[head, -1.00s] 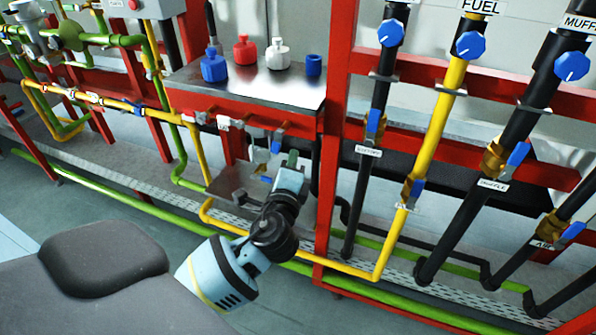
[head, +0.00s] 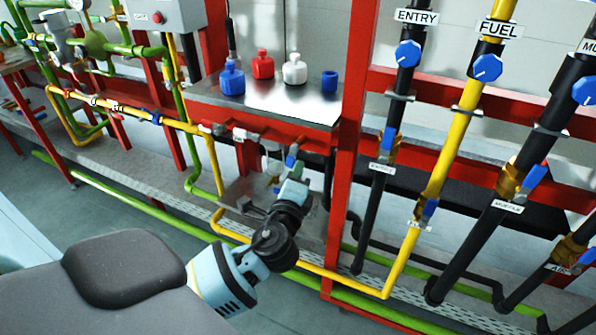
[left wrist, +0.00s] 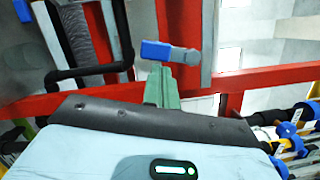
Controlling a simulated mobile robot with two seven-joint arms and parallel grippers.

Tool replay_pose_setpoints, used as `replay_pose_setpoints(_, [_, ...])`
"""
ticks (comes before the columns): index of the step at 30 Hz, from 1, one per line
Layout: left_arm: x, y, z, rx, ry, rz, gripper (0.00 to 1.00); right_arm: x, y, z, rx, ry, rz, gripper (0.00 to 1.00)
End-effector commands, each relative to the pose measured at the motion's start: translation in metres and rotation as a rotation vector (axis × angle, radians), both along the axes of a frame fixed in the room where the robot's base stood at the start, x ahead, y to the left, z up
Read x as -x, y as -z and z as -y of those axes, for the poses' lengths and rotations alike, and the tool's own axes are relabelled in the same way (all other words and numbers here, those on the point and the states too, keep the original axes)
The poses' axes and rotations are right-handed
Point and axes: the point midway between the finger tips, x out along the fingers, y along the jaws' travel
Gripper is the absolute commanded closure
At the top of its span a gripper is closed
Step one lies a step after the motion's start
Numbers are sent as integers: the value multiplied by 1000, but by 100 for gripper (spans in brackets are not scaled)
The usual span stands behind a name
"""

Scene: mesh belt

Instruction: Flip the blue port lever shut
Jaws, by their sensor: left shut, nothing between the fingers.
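The blue port lever (left wrist: 157,50) shows in the left wrist view as a blue handle on a grey stem, lying roughly sideways across the picture. In the head view a small blue handle (head: 291,162) shows under the front edge of the red-framed bench, right by my gripper. My left gripper (head: 297,172) is shut and empty. Its green fingertips (left wrist: 161,70) are just below the lever in the left wrist view. I cannot tell whether they touch it. My right gripper is not in view.
A metal-topped bench (head: 262,107) holds blue, red and white bottles and a blue cup. A red upright post (head: 346,180) stands right of my gripper. Black and yellow pipes (head: 455,125) with blue knobs and levers stand further right. A yellow pipe (head: 338,279) runs low in front.

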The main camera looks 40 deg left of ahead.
Motion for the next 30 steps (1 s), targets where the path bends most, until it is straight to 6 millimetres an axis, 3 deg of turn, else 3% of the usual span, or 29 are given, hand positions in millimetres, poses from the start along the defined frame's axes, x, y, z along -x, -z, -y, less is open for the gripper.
replay_pose_setpoints(20, [1, 2, -7, -128, -2, -30, 100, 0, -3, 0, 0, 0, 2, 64])
replay_pose_setpoints(30, [3, 3, -17, -327, -4, -78, 100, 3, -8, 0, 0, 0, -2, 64])
